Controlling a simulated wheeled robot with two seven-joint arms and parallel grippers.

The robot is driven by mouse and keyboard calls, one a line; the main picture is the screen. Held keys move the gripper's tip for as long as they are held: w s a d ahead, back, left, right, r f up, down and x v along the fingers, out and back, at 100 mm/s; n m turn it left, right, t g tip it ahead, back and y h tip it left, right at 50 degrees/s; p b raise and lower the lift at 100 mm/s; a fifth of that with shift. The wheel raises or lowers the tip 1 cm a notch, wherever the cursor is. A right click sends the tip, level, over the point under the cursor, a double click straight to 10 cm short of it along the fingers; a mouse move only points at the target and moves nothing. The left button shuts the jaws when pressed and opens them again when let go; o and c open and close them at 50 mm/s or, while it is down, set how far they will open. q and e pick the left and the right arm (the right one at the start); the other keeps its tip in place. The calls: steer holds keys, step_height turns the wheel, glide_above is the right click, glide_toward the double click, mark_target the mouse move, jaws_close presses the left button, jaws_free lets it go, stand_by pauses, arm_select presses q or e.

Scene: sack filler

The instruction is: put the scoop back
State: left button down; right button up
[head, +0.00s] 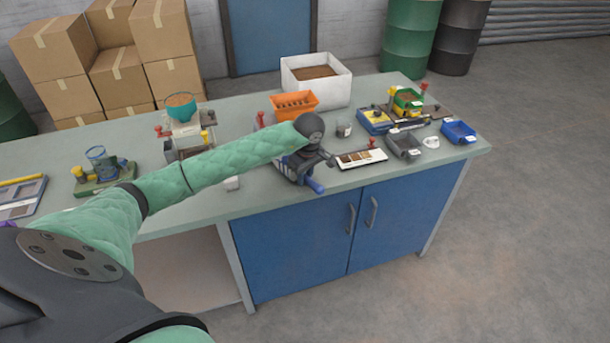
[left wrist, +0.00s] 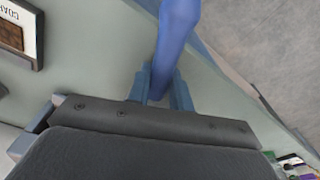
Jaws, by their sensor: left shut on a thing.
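My left gripper (head: 304,179) is above the front edge of the bench, near its middle. It is shut on a blue handle, which I take to be the scoop (head: 315,186). In the left wrist view the blue handle (left wrist: 176,35) rises from between the two blue fingers (left wrist: 160,88). The rest of the scoop is hidden by the gripper and forearm. My right gripper is not in view.
On the bench (head: 240,205), a white box (head: 335,90) of brown material and an orange bin (head: 290,112) stand behind. A sample tray (head: 361,159) lies close right of the gripper. Grey bin (head: 404,147) and blue bin (head: 459,132) are farther right.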

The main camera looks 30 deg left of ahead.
arm_select(q)
steer(key=shift+f, duration=0.35)
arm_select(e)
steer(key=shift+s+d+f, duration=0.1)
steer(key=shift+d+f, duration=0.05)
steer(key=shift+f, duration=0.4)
arm_select(q)
steer(key=shift+f, duration=0.1)
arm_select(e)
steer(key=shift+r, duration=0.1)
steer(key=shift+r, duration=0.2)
arm_select(q)
steer(key=c, duration=1.3)
jaws_free()
steer(key=shift+c, duration=0.2)
steer(key=shift+o, duration=0.4)
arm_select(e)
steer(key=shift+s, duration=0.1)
